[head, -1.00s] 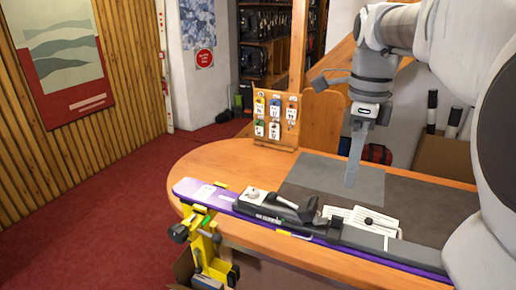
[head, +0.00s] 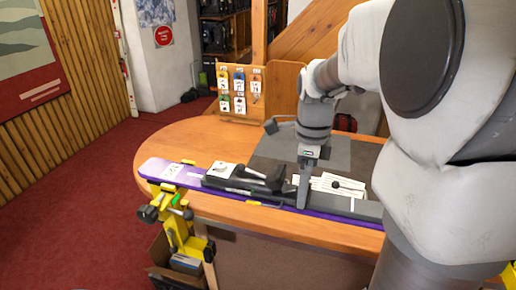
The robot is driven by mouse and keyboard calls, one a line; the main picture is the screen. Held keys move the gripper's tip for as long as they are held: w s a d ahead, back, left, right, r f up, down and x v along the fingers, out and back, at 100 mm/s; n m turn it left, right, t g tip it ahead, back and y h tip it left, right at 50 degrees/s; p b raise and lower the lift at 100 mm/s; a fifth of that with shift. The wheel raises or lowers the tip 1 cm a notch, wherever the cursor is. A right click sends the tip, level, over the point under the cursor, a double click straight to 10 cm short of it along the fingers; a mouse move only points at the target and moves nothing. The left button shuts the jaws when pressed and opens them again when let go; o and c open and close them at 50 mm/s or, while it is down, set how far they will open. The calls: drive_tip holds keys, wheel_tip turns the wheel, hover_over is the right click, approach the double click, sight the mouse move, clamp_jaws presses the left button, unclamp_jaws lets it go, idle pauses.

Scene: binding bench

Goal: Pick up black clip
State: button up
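A small black object (head: 335,185), probably the black clip, lies on white printed sheets (head: 352,187) on the bench, just behind the ski. It is too small to make out its shape. My gripper (head: 302,205) points down to the left of it, apart from it in the picture, and overlaps the ski binding's right end. I see the gripper edge-on, so its finger gap does not show. Nothing is visible in it. Whether it touches the ski is unclear.
A purple and grey ski (head: 165,170) with a black binding (head: 240,178) lies along the front edge of the wooden bench (head: 185,147). A yellow vise (head: 178,225) is below its left end. A grey mat (head: 275,150) lies behind. A tag board (head: 240,92) stands at the back.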

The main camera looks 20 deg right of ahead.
drive_tip(key=shift+f, duration=0.25)
drive_tip(key=c, duration=1)
drive_tip(key=shift+r, duration=0.7)
wheel_tip(320, 180, up, 3)
drive_tip(key=shift+f, duration=0.1)
drive_tip(key=shift+w+d+r+p, duration=0.2)
drive_tip(key=shift+d+r+p, duration=0.85)
drive_tip(key=shift+d+r, duration=1)
drive_tip(key=shift+w+d+r+p, duration=0.15)
drive_tip(key=shift+d+r+p, duration=0.9)
drive_tip(key=shift+d+r, duration=1)
drive_tip(key=shift+w+d+r+p, duration=0.2)
drive_tip(key=shift+d+r+p, duration=0.85)
drive_tip(key=shift+d+r, duration=1)
